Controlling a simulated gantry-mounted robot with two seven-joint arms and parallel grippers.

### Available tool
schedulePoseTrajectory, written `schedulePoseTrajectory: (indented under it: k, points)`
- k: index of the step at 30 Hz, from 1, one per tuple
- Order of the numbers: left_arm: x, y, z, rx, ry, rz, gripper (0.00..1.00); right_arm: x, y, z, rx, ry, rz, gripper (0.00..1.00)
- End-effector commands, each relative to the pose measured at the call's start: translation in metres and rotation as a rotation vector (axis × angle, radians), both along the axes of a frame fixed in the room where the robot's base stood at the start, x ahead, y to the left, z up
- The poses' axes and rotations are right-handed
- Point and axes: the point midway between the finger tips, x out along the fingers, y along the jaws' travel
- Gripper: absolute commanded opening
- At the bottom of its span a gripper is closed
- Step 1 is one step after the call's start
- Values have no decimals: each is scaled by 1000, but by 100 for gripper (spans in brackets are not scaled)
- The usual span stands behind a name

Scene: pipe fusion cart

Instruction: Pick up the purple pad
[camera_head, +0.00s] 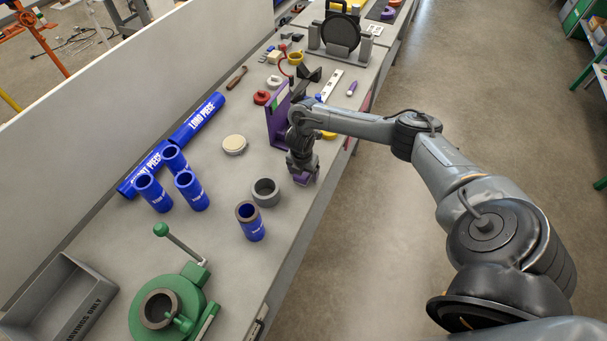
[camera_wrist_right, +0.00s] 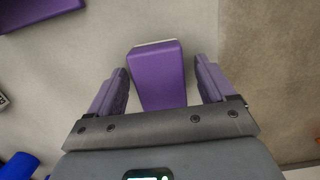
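The purple pad (camera_wrist_right: 157,76) is a block with a pale far edge. In the right wrist view it lies between the two purple-lined fingers of my right gripper (camera_wrist_right: 161,78). The fingers are apart, with a gap on each side of the pad, so the gripper is open around it and not holding it. In the head view my right gripper (camera_head: 303,172) points down at the bench near its right edge; the pad is mostly hidden there by the gripper. My left gripper is in neither view.
A purple upright panel (camera_head: 277,122) stands just behind the gripper. A grey ring (camera_head: 265,192) and a blue pipe piece (camera_head: 251,222) stand nearer. A round beige disc (camera_head: 234,145) lies to the left. The bench edge is close on the right.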

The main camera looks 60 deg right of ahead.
Motion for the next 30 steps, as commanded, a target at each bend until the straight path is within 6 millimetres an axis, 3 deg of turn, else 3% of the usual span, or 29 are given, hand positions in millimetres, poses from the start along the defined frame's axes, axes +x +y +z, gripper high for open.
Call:
schedulePoseTrajectory:
  k: [1,9,11,23,30]
  points:
    - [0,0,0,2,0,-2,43,0,0,0,0,0,0,75]
    - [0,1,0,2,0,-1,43,0,0,0,0,0,0,34]
    - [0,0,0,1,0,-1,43,0,0,0,0,0,0,28]
    - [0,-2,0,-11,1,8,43,1,0,6,0,-2,0,27]
    - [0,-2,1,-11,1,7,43,2,-1,34,-1,-5,1,27]
